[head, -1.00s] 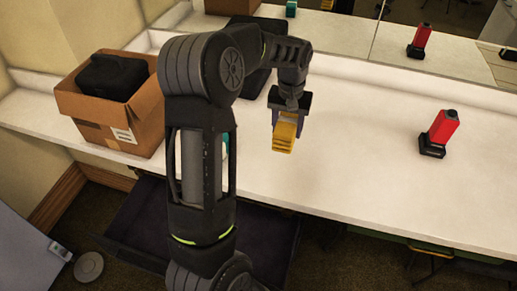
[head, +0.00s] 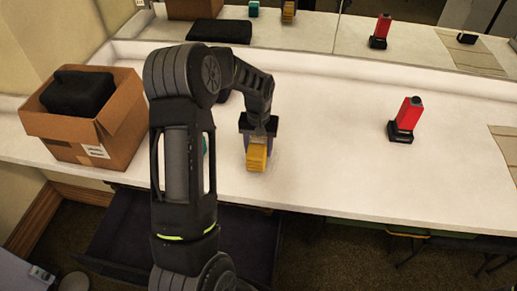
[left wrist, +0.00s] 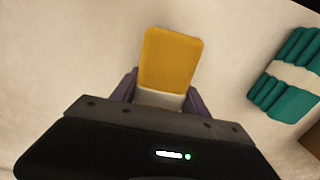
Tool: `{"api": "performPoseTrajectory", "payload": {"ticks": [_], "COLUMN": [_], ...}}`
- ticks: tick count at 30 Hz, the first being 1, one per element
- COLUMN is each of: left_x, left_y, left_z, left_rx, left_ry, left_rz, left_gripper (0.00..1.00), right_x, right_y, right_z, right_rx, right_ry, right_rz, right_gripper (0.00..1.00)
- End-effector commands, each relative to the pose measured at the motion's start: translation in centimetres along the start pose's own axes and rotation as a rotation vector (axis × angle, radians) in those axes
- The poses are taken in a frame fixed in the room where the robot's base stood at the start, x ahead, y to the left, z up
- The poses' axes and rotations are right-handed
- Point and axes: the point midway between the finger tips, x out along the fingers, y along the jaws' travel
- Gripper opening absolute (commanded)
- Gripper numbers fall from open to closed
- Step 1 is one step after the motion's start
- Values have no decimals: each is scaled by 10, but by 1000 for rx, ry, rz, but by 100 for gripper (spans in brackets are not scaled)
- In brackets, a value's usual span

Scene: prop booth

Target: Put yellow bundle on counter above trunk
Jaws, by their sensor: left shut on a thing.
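The yellow bundle (head: 256,157) is in my left gripper (head: 259,141), over the front part of the white counter (head: 330,180). In the left wrist view the yellow bundle (left wrist: 171,58) has a white band near the jaws. The purple fingers of my left gripper (left wrist: 163,97) are shut on it, one on each side. I cannot tell whether the bundle touches the counter. A dark, open trunk-like box or drawer (head: 110,235) is below the counter, partly hidden by my left arm. My right gripper is out of view.
A teal bundle (left wrist: 287,75) with a white band lies right of the yellow one in the wrist view. A cardboard box (head: 120,135) holding a black case (head: 78,93) stands at left. A red-and-black object (head: 405,120) stands at right. The counter between is clear. A mirror lines the back.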

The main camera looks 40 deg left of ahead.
Motion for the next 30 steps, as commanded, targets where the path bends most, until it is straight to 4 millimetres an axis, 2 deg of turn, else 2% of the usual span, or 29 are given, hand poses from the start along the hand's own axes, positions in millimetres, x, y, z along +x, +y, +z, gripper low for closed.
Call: {"api": "performPoseTrajectory", "payload": {"ticks": [4, 14, 15, 23, 30], "left_x": [13, 16, 16, 15, 15], "left_y": [0, 0, 0, 0, 0], "left_z": [0, 0, 0, 0, 0], "left_rx": [0, 1, 0, 0, 0], "left_ry": [-1, 1, 1, 1, 1], "left_rz": [0, 0, 0, 0, 0], "left_gripper": [2, 2, 54, 74, 74], "right_x": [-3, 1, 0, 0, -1], "right_y": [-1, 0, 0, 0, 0], "right_z": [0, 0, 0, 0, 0], "right_rx": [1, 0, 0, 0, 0], "right_ry": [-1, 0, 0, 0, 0], "right_rz": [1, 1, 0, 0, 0], "right_gripper": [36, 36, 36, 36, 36]}}
